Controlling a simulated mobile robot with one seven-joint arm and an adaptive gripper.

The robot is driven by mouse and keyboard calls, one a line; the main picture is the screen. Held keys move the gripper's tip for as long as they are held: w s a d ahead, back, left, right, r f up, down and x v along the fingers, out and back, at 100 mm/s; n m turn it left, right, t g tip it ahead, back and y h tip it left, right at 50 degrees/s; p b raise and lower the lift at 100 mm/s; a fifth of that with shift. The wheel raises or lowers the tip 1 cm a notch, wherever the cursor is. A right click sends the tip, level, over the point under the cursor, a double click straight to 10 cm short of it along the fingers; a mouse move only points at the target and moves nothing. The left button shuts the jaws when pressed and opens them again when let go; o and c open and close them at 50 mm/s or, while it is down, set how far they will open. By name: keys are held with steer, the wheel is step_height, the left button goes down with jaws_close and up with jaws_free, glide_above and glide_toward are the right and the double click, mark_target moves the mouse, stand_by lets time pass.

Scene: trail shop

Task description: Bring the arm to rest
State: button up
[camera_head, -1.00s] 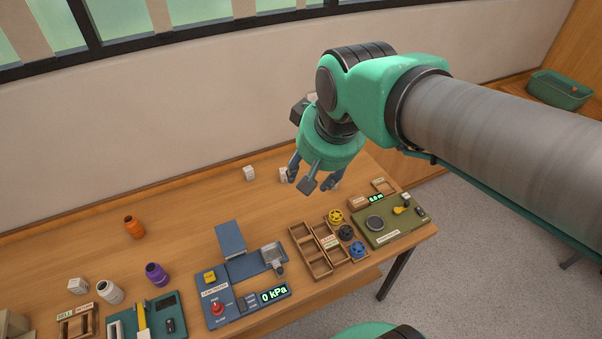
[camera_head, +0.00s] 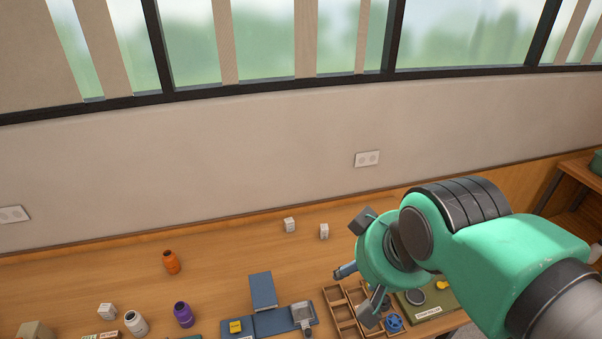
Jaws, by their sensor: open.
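My gripper (camera_head: 358,292) is at the lower right of the head view, above the right part of the wooden bench (camera_head: 225,260). Its fingers are spread apart with nothing between them. It hangs over a wooden sorting tray (camera_head: 343,314) and hides part of it. I cannot tell its exact height above the tray. My green and grey arm reaches in from the right edge.
On the bench stand an orange bottle (camera_head: 171,262), a purple bottle (camera_head: 183,315), a white bottle (camera_head: 136,323) and small white blocks (camera_head: 290,225). The back of the bench is mostly clear.

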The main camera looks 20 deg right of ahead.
step_height(320, 180, down, 9)
steer(key=b, duration=0.8)
